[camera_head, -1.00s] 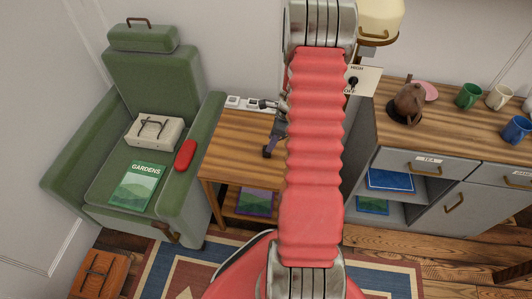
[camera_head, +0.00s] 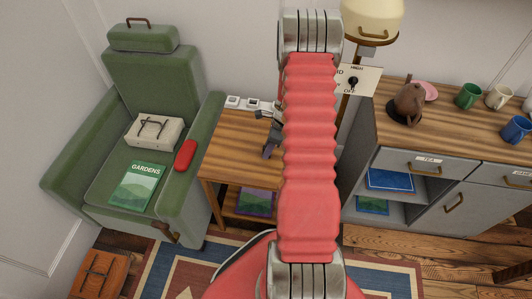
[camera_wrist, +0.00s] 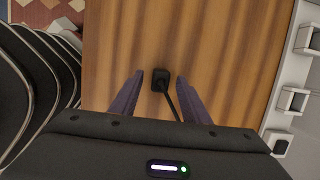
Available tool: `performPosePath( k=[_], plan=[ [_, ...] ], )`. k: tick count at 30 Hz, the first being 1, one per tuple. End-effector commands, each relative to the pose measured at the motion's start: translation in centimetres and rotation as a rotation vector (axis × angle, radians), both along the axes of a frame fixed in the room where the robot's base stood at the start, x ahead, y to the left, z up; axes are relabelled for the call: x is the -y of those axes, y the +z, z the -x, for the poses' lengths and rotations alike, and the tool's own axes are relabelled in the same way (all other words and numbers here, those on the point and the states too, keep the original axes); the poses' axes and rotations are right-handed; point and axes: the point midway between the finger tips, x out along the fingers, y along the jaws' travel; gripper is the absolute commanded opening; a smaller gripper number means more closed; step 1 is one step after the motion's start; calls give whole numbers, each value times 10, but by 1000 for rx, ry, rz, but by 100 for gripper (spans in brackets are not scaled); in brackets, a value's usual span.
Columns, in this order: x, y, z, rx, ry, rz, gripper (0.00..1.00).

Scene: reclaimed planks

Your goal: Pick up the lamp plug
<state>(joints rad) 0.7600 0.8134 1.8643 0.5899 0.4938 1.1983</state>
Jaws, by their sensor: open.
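The lamp plug (camera_wrist: 158,78) is a small black block with a dark cord, lying on the wooden side table (camera_wrist: 220,50) in the wrist view. The cord runs from it back under my gripper's body. My gripper (camera_wrist: 158,77) is open, with one purple-grey finger on each side of the plug and a gap on both sides. In the head view, my gripper (camera_head: 268,152) shows beside my red arm, over the side table (camera_head: 235,145). The plug cannot be made out there.
White sockets (camera_head: 243,102) line the table's back edge, and they also show at right in the wrist view (camera_wrist: 293,100). A green armchair (camera_head: 150,75) stands left, with a red object (camera_head: 186,154) on its arm. A lamp (camera_head: 372,20) and a grey cabinet (camera_head: 440,195) stand right.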

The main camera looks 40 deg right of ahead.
Motion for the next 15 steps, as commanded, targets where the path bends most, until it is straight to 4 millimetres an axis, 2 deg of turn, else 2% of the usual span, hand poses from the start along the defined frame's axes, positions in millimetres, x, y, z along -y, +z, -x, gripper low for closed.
performPosePath(
  k=[10, 15],
  plan=[
    [0, 0, 0, 0, 0, 0, 42],
    [0, 0, 0, 0, 0, 0, 30]
  ],
)
